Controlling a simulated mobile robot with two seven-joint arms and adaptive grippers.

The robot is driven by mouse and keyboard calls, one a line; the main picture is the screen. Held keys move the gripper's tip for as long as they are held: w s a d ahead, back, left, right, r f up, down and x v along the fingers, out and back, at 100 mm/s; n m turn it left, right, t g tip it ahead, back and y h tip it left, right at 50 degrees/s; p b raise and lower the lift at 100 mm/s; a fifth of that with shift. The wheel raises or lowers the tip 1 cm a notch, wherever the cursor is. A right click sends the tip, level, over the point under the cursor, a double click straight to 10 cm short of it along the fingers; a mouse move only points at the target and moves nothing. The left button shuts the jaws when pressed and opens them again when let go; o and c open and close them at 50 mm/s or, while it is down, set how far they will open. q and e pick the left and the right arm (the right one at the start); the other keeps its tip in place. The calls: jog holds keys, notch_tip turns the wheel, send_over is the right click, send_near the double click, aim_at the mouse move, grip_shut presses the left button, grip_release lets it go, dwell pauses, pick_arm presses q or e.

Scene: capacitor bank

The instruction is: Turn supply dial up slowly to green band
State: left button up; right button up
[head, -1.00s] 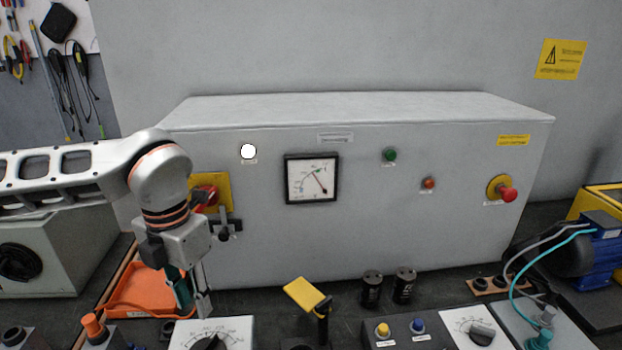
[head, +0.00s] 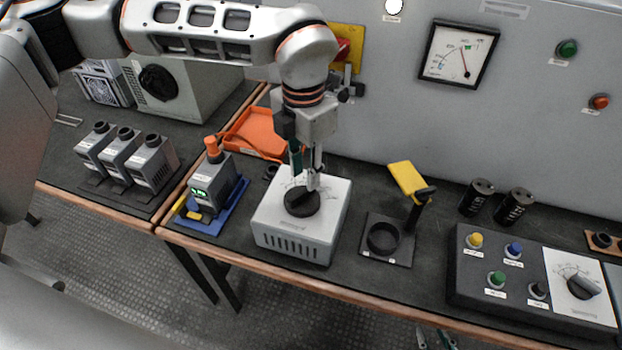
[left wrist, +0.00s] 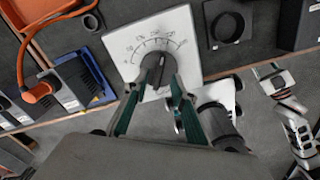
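The supply dial, a black knob (head: 301,201) on a white-topped box (head: 272,212), also shows in the left wrist view (left wrist: 154,68) with a printed scale around it. My left gripper (head: 306,184) points down at the knob from above. In the left wrist view its two fingers (left wrist: 158,80) stand apart on either side of the knob; firm contact cannot be made out. My right gripper (head: 435,339) shows at the bottom edge, fingers apart and empty.
An orange tray (head: 251,133) and a grey device with an orange plug (head: 213,185) stand left of the box. A stand with a yellow flap (head: 408,181) is at right, beside a button console (head: 467,289). The table's front edge is close.

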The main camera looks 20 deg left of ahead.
aim_at(305, 190)
pick_arm(q)
jog(key=shift+f, duration=2.45)
grip_shut()
